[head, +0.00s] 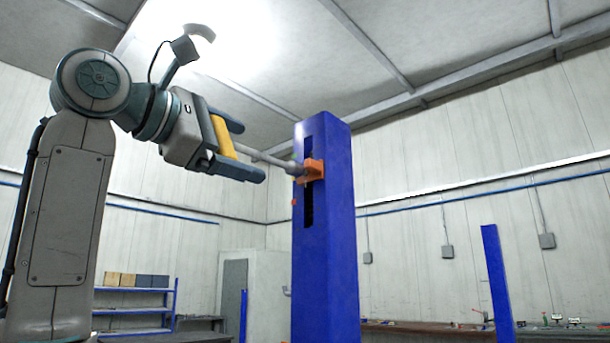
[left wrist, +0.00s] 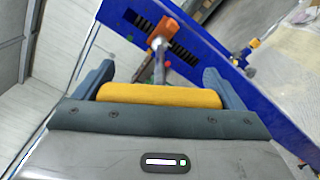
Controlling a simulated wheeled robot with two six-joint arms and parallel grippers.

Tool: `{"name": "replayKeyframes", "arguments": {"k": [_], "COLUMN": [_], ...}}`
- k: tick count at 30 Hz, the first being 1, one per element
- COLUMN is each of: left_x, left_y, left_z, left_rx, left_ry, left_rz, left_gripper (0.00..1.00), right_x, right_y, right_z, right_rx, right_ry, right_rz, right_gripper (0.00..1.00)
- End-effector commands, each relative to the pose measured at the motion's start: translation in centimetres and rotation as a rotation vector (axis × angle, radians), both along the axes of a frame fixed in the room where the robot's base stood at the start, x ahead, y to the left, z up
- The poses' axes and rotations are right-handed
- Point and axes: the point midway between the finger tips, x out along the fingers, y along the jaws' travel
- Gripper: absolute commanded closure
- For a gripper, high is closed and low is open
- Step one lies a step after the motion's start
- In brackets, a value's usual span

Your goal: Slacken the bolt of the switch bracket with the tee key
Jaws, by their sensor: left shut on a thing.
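My left gripper (head: 237,151) is shut on the yellow handle (head: 222,137) of the tee key. The grey shaft (head: 266,157) of the key runs right from the handle to the orange switch bracket (head: 313,171) on the blue post (head: 327,250). In the left wrist view the yellow handle (left wrist: 160,95) lies crosswise between the two fingers, and the shaft (left wrist: 159,66) points away to the orange bracket (left wrist: 164,30). The key's tip meets the bracket, where the bolt is hidden. My right gripper is not in view.
The blue post has a dark vertical slot (head: 309,208) below the bracket, with a small red-orange knob beside it. A second blue post (head: 497,283) stands farther right. Blue shelving (head: 134,311) with boxes and a workbench (head: 430,336) stand along the walls. The air around the gripper is clear.

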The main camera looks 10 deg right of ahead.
Motion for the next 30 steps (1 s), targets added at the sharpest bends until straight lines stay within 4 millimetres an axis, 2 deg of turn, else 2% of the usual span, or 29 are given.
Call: {"name": "replayKeyframes", "arguments": {"k": [7, 21, 30], "left_x": [-0.3, -3.8, -4.2], "left_y": [0.4, 5.3, 5.7], "left_z": [0.0, -0.1, 0.1], "left_rx": [-0.001, -0.001, -0.001], "left_ry": [-0.002, -0.003, -0.001], "left_rz": [0.001, 0.002, 0.000], "left_gripper": [0.50, 0.50, 0.50], "right_x": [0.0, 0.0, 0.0], "right_y": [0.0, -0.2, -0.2], "right_z": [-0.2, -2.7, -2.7], "right_rx": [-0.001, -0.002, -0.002], "right_ry": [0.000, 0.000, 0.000], "right_rz": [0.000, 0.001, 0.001], "right_gripper": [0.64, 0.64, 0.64]}}
